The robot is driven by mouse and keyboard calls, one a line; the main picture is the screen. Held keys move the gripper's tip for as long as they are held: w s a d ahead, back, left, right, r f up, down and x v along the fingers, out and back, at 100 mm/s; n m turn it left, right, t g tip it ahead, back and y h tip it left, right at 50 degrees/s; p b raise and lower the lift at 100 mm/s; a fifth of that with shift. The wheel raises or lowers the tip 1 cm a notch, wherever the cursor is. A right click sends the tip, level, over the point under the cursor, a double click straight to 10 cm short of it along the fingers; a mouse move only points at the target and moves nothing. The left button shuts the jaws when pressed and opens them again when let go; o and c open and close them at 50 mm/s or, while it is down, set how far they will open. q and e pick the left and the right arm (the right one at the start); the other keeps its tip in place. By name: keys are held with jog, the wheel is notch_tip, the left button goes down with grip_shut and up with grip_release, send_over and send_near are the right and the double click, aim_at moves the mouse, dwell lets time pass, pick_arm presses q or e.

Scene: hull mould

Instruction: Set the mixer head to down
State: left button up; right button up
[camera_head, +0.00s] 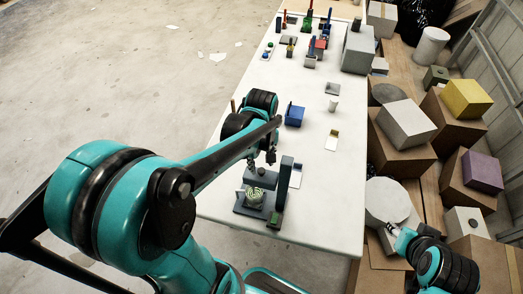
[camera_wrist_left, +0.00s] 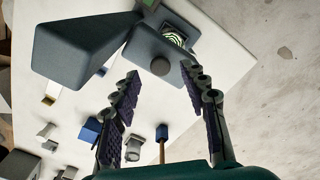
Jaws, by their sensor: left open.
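The mixer (camera_head: 284,184) stands near the front end of the white table, with a dark blue-grey upright, a block-like head (camera_head: 260,179) and a base. A bowl with a pale green spiral (camera_head: 256,197) shows beside the head. The wrist view shows the head (camera_wrist_left: 183,68) with a round dark knob (camera_wrist_left: 160,66); its tilt is hard to judge. My left gripper (camera_head: 261,160) is open and empty just above the head. Its parted fingers (camera_wrist_left: 163,78) frame the knob side in the wrist view. My right gripper (camera_head: 393,229) is off the table's right side, its jaws unclear.
A blue bin (camera_head: 294,115), a white cup (camera_head: 333,105) and a small pale tray (camera_head: 332,140) stand farther back on the table (camera_head: 320,195). Several coloured items and a grey box (camera_head: 358,50) are at the far end. Cardboard boxes (camera_head: 402,150) crowd the right side.

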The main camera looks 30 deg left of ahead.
pick_arm(q)
notch_tip(320, 180, up, 9)
jog(key=shift+r, duration=0.2)
dwell(0.3)
jog(key=shift+s+d, duration=0.1)
